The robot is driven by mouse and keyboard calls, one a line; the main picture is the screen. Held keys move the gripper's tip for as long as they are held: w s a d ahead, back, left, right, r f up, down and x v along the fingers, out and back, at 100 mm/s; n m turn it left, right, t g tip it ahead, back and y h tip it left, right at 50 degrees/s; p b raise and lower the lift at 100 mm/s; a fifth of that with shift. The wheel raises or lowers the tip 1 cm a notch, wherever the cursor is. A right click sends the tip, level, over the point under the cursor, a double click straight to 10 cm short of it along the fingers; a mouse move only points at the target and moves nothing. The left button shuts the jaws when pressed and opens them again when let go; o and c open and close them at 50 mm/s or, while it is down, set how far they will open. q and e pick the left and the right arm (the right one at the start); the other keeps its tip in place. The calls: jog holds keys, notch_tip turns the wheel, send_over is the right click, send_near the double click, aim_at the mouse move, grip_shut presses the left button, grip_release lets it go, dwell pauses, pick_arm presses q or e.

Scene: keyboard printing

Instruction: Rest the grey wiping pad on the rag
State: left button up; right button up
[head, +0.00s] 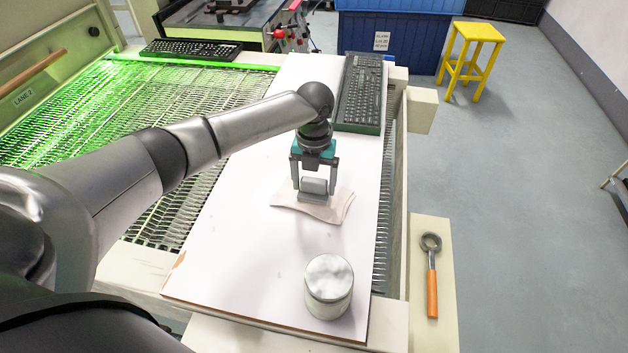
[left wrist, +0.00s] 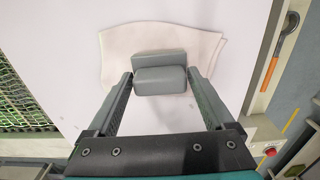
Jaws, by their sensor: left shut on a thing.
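The grey wiping pad (head: 313,187) is between the fingers of my left gripper (head: 315,194), which is shut on it. The pad also shows in the left wrist view (left wrist: 160,78), with a finger at each side of it. The rag (head: 340,205) is a pale, pinkish-white cloth lying flat on the white board, directly under the pad. In the left wrist view the rag (left wrist: 115,50) spreads out beyond the pad on both sides. I cannot tell whether the pad touches the rag or is just above it. My right gripper is not in view.
The white board (head: 230,240) bears a round metal-lidded jar (head: 328,287) near its front edge and a dark keyboard (head: 360,92) at the back right. An orange-handled tool (head: 431,275) lies on a side ledge. Board left of the rag is clear.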

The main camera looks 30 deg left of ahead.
pick_arm(q)
jog(key=shift+f, duration=0.35)
dwell(0.4)
jog(key=o, duration=1.3)
notch_tip(320, 180, up, 7)
jog(key=p, duration=0.7)
jog(key=shift+r, duration=0.1)
jog(key=shift+s, duration=0.1)
